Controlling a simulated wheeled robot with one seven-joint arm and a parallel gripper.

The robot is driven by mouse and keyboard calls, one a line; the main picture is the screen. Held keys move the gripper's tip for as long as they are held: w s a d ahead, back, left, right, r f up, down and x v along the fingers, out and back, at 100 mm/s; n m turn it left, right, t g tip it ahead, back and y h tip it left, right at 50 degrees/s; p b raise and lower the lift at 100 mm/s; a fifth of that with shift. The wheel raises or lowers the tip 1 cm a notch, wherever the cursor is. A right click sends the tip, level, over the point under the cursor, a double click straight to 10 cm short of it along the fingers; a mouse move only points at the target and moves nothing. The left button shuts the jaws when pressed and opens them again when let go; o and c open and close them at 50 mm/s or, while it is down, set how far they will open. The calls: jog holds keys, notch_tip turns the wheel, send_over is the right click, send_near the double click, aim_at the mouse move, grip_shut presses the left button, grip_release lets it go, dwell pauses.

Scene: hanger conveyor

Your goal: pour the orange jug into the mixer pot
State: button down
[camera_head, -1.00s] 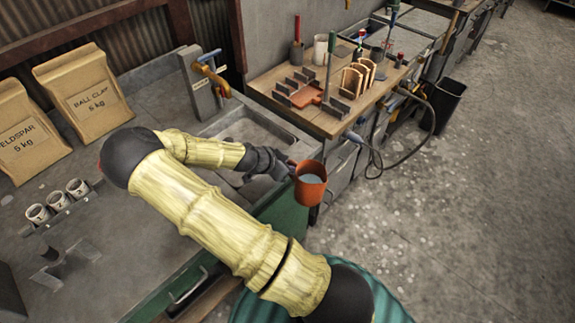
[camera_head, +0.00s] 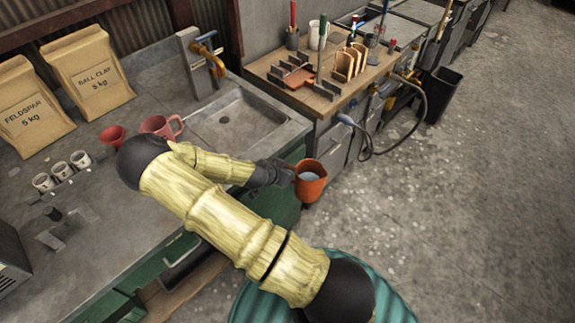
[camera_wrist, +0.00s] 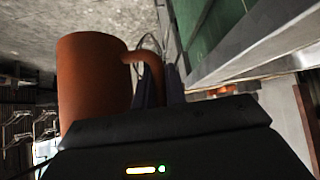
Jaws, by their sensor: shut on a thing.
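The orange jug (camera_head: 311,186) hangs in my gripper (camera_head: 284,176), off the front edge of the green-fronted counter and above the floor. Its open top shows a pale liquid inside. In the wrist view the jug (camera_wrist: 92,82) fills the left side, with its curved handle at my gripper (camera_wrist: 158,92). My gripper is shut on the handle; the fingertips are mostly hidden behind my wrist housing. I cannot make out a mixer pot in either view.
A sink (camera_head: 240,118) with a brass tap (camera_head: 212,60) is set in the counter. A wooden workbench (camera_head: 322,98) stands beyond; open floor lies right.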

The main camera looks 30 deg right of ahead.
jog(key=s+a+f+n+t+y, duration=0.2)
jog(key=a+f+n+y, duration=0.1)
jog(key=a+f+n, duration=0.3)
jog(key=s+a+f+n+t+y, duration=0.2)
jog(key=a+f+n+y, duration=0.2)
jog(key=a+f+n, duration=0.2)
jog(key=shift+s+a+f+t+y, duration=0.15)
jog(key=shift+a+f+t+y, duration=0.2)
jog(key=shift+a, duration=0.45)
